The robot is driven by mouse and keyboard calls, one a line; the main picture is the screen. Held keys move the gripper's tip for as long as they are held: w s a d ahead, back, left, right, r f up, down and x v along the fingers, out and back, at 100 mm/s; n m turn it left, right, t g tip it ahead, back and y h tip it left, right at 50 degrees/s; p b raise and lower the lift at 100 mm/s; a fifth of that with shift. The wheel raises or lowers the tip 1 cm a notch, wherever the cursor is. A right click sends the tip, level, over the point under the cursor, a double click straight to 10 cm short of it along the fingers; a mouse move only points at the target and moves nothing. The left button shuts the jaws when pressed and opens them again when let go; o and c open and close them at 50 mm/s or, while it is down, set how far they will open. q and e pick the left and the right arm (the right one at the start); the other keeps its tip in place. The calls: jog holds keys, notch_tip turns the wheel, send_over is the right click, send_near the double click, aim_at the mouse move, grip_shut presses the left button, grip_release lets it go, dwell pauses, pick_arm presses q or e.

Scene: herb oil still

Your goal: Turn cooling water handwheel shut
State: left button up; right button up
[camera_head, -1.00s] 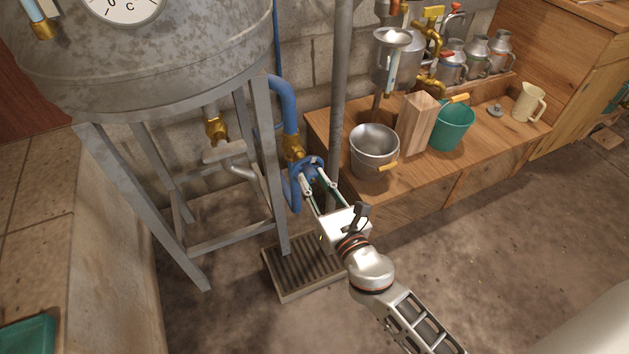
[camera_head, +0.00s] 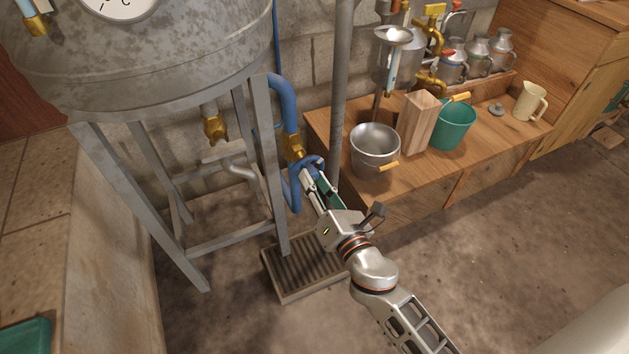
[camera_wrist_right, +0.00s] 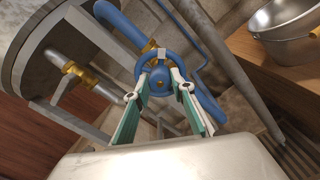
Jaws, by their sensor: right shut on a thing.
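The blue cooling water handwheel (camera_wrist_right: 159,68) sits on a brass valve (camera_head: 293,147) on the blue pipe beside the metal stand. In the head view the wheel (camera_head: 313,163) is partly hidden by my right gripper (camera_head: 309,174). In the right wrist view my right gripper (camera_wrist_right: 160,88) has a finger on each side of the wheel's lower part, shut on it. The gripper has its hand rolled over to one side. My left gripper is not in view.
A large metal tank (camera_head: 150,70) on a grey stand (camera_head: 274,190) is at the left. A grey vertical pipe (camera_head: 339,100) passes close to the wheel. A steel bucket (camera_head: 375,147) stands on the wooden bench. A floor grate (camera_head: 300,268) lies below.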

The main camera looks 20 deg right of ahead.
jog(key=m, duration=0.5)
jog(key=shift+m+p, duration=0.4)
jog(key=shift+m, duration=1.4)
jog(key=o, duration=1.1)
jog(key=s, duration=0.7)
jog(key=shift+s+d, duration=0.2)
jog(key=shift+s, duration=0.05)
